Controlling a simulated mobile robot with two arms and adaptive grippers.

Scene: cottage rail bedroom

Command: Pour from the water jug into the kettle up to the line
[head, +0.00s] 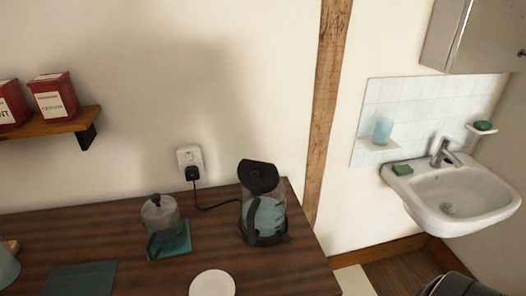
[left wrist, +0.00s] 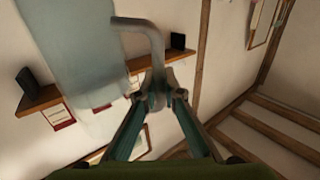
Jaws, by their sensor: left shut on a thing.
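The kettle (head: 266,215) stands upright near the back right of the dark wooden counter in the head view. It has a see-through bluish body, a black top and a black handle; the fill line is too small to make out. In the left wrist view my left gripper (left wrist: 162,94) is shut on the handle of the water jug (left wrist: 85,50), whose pale blue-grey body fills the upper left. At the left edge of the head view a pale bluish vessel (head: 7,268) shows in part, perhaps this jug. My right gripper is not in view.
A moka pot (head: 160,215) stands on a teal mat left of the kettle. A white disc (head: 212,283) lies in front. A cord runs from the wall socket (head: 189,158) towards the kettle. A shelf (head: 50,126) holds red tins. A sink (head: 455,197) hangs at right.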

